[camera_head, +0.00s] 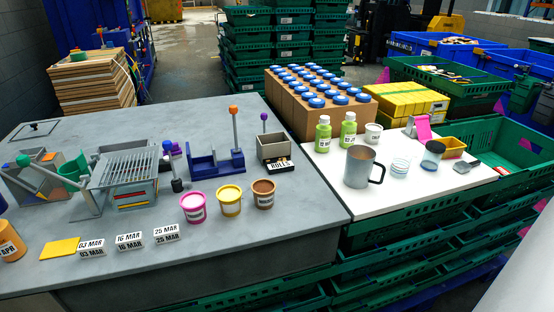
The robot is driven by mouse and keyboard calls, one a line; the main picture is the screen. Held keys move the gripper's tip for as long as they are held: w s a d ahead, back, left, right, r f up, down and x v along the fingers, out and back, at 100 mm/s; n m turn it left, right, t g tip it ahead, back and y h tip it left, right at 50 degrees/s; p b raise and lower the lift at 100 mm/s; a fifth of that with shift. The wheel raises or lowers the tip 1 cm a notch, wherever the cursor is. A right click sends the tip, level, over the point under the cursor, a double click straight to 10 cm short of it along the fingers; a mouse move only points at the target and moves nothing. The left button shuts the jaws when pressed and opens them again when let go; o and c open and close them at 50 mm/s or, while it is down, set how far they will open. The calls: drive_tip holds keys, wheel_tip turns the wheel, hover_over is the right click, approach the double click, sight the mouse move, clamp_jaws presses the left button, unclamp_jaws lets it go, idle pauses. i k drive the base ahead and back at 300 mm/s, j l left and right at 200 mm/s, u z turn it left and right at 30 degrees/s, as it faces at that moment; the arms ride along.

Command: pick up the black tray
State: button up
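No plainly black tray stands out. A small open dark grey box (275,148) sits on the grey table, near its right side, with a lettered label card (279,166) in front of it. A flat dark-edged panel (33,131) with a small knob lies at the far left of the table. I cannot tell which of these, if either, is the black tray. My gripper is not in view.
Pink, yellow and brown tubs (229,208) stand near the table's front. A blue fixture (214,163) and a slotted metal rack (124,170) stand left of the grey box. A white board (330,180) at right holds a metal mug (360,168) and bottles.

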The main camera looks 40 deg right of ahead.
sight(282, 164)
drive_tip(key=i+l+z, duration=0.15)
drive_tip(key=l, duration=0.15)
drive_tip(key=i+l+z, duration=0.15)
drive_tip(key=l, duration=0.2)
drive_tip(key=i+l+z, duration=0.15)
drive_tip(key=l, duration=0.15)
drive_tip(key=i+l+z, duration=0.15)
drive_tip(key=i+l, duration=0.05)
drive_tip(key=i, duration=0.1)
